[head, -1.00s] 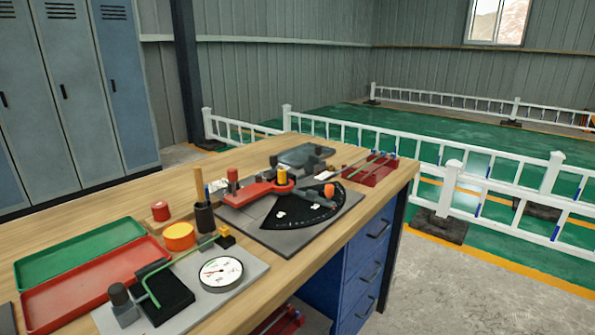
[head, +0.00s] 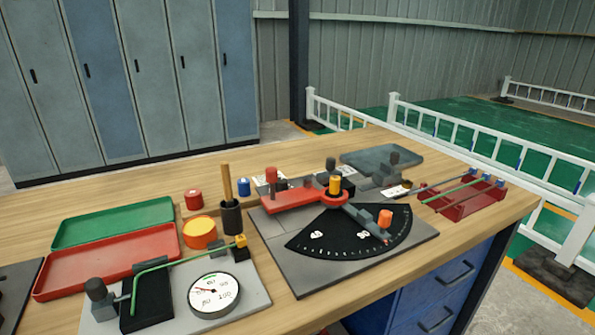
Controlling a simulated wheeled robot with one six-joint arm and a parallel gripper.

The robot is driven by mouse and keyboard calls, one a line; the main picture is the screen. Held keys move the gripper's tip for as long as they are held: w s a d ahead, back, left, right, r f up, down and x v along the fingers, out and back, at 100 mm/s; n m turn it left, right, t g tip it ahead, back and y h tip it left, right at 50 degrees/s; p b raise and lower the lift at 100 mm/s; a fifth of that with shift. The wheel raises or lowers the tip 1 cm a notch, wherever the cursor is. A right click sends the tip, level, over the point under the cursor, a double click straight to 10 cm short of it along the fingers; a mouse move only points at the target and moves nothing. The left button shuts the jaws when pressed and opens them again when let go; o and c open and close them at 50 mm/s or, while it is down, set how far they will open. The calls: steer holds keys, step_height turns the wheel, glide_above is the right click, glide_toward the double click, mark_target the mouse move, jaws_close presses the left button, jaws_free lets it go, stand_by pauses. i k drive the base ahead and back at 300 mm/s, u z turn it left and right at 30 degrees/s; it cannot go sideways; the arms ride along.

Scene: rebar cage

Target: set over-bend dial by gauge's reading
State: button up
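A round white gauge (head: 214,293) sits on a light grey plate at the lower left of the bench. Its red needle points to the left; the exact reading is too small to tell. A bent green rod (head: 185,264) lies over a black block (head: 146,304) on the same plate. Behind it is a round orange-yellow piece (head: 200,232). To the right, a bender on a grey plate has a black, white-marked sector dial (head: 350,236), a red arm (head: 295,199), a yellow pivot (head: 335,185) and an orange knob (head: 385,218). I cannot tell which part is the over-bend dial. My gripper is not in view.
A green tray (head: 115,222) and a red tray (head: 110,260) lie at the left. A black cup with a wooden-handled tool (head: 231,215) stands between gauge and bender. A red rack (head: 478,204) with rods is at the right. Lockers and white railings stand behind.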

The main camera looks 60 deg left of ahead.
mark_target(281, 184)
steer(key=u, duration=1.4)
